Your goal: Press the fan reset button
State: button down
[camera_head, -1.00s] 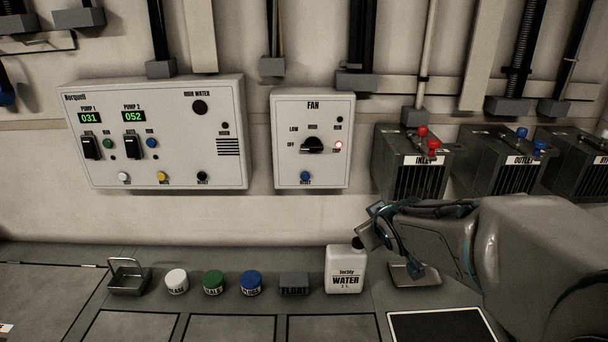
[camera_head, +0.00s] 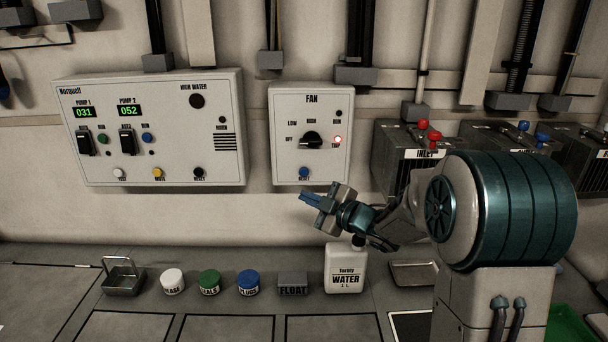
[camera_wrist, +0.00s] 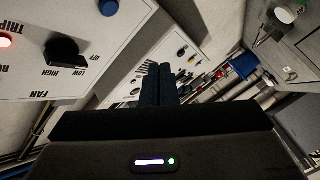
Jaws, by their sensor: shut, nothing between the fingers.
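The fan panel (camera_head: 326,108) is a white box on the wall with a black knob (camera_head: 312,140) and a lit red trip lamp (camera_head: 338,139). Its blue reset button (camera_head: 304,172) is at the lower left of the panel. In the wrist view the panel appears upside down at the upper left, with the blue button (camera_wrist: 108,7) at the top edge. My gripper (camera_head: 303,196) is shut and empty, just below the panel's lower edge and under the blue button in the head view, apart from it. Its closed fingers (camera_wrist: 158,82) show in the wrist view.
A larger pump panel (camera_head: 165,108) with several buttons is on the wall at left. A water jug (camera_head: 345,270) stands on the bench below my gripper, beside a float box (camera_head: 293,284) and several lidded jars. Inlet and outlet units (camera_head: 414,160) are at right.

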aim_at(304, 172)
jog(key=shift+w, duration=0.1)
jog(key=shift+w+p, duration=1.5)
jog(key=shift+w, duration=2.8)
jog(key=shift+w, duration=0.1)
jog(key=shift+w, duration=0.35)
jog(key=shift+w, duration=0.45)
jog(key=shift+s+b, duration=0.45)
jog(key=shift+s, duration=0.4)
